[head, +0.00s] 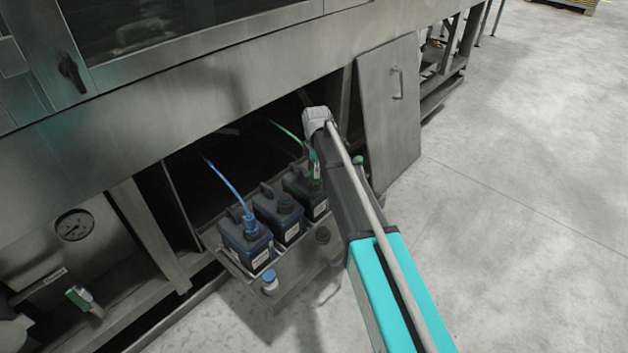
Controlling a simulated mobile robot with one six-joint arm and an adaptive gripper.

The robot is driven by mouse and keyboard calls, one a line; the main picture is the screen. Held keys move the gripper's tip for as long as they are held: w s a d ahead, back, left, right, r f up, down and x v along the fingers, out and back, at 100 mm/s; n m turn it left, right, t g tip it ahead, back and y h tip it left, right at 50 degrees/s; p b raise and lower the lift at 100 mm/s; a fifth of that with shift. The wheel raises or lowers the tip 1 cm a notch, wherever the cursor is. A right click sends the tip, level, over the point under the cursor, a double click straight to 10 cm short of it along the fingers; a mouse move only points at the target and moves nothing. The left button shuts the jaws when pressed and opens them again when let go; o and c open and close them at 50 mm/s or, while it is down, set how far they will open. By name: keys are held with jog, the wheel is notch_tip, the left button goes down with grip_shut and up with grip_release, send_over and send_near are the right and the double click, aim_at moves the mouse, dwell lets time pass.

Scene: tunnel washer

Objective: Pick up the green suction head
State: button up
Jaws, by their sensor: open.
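The green suction head (316,172) is at the top of the rightmost canister (303,190), largely hidden by my gripper and arm. A thin green hose (287,132) runs to it from the dark opening. My gripper (315,164) points down from the grey wrist joint right at the suction head. It is open, though its fingers are small and partly covered. I cannot tell whether they touch the head.
Two more canisters (285,226) stand to the left in the pull-out tray (290,284); the leftmost has a blue suction head (250,223) and hose. Blue (270,279), dark (322,235) and green (358,160) caps sit along the tray edge. The machine's panel hangs above; open floor lies right.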

jog(key=shift+f+b, duration=0.3)
jog(key=shift+f, duration=0.25)
grip_shut()
dwell(0.5)
